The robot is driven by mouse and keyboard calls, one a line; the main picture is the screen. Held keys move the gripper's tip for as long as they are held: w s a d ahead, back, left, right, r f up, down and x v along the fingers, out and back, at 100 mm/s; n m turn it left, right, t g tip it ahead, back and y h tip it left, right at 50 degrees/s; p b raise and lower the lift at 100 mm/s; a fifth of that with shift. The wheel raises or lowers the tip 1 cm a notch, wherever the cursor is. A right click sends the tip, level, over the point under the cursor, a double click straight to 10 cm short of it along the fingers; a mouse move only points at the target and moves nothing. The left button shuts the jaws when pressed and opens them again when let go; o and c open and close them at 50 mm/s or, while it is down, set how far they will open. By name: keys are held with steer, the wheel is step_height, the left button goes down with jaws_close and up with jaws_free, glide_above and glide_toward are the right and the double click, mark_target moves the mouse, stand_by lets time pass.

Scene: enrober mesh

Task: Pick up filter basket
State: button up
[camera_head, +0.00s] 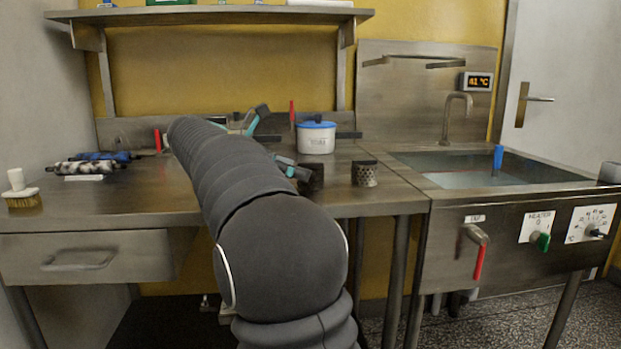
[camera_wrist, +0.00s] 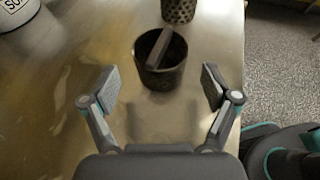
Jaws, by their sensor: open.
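A dark round cup-like basket with a flat bar across its top (camera_wrist: 160,74) stands upright on the steel counter, straight ahead of my gripper (camera_wrist: 159,86) in the wrist view. In the head view it is the dark shape (camera_head: 313,178) beside my gripper's end. A grey perforated cylinder (camera_wrist: 178,9) stands just beyond it, cut off by the wrist view's top edge; it also shows in the head view (camera_head: 364,175). Which of the two is the filter basket I cannot tell for sure. My gripper is open and empty, its fingers apart on either side of the dark basket's near side, seemingly not touching it.
A white pot with a blue lid (camera_head: 316,138) stands behind on the counter (camera_head: 110,200). A sink (camera_head: 480,178) lies to the right. The counter's edge is close on the wrist view's right.

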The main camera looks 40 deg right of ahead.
mark_target(316, 182)
steer(key=x, duration=0.4)
steer(key=shift+d+r+b, duration=0.1)
steer(key=shift+d+b, duration=0.1)
steer(key=shift+b, duration=0.1)
steer(key=c, duration=1.3)
steer(key=shift+o, duration=0.2)
steer(key=shift+r, duration=0.2)
